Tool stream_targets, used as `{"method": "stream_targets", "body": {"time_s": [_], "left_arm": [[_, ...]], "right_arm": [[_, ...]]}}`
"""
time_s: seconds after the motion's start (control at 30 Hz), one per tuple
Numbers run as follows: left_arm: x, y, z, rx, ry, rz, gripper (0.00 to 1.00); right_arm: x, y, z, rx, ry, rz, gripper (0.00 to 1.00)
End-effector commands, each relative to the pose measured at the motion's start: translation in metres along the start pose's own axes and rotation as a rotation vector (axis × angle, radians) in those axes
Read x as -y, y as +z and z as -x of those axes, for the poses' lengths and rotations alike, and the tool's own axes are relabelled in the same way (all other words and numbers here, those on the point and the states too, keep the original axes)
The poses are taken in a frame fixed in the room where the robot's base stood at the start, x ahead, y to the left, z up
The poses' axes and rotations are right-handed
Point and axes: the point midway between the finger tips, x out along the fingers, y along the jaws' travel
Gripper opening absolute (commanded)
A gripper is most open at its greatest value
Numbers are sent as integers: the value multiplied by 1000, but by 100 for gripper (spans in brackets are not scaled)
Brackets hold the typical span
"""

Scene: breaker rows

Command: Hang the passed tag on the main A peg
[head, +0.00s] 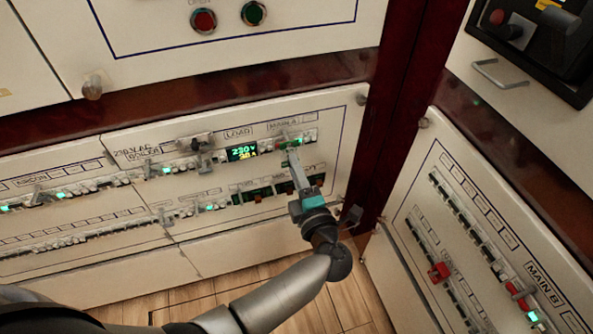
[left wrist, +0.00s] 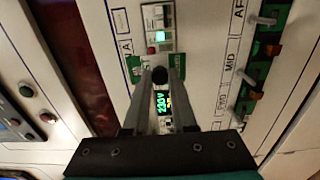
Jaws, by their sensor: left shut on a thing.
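My left gripper (head: 291,152) is at the upper breaker row, just below the MAIN A label (head: 284,126). It is shut on the green passed tag (head: 289,144), whose face is mostly hidden by the fingers. In the left wrist view the green tag (left wrist: 134,67) with light lettering shows at the fingertips (left wrist: 160,80), close in front of the panel. A dark round knob (left wrist: 160,75) shows between the fingertips; I cannot tell whether it is the main A peg or part of the tag. My right gripper is not in view.
A lit 230V display (head: 242,152) lies left of the fingertips. A lower row with green plates (head: 284,190) and levers runs beneath. The right-hand MAIN B panel (head: 480,230) carries breaker rows and a red block (head: 438,271). Dark red frame posts (head: 395,110) separate the panels.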

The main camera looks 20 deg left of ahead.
Motion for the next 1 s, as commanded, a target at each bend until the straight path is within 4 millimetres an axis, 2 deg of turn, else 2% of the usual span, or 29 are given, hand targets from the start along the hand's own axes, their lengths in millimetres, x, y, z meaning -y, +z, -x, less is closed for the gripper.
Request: {"method": "stream_targets", "body": {"time_s": [0.37,0.4,0.7,1.0], "left_arm": [[0,0,-10,-1,0,0,0],[0,0,-10,0,-1,0,27],[0,0,-9,0,-1,0,60],[0,0,-9,0,-1,0,60]], "right_arm": [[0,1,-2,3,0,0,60],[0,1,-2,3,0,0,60],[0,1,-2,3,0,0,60],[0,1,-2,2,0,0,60]]}}
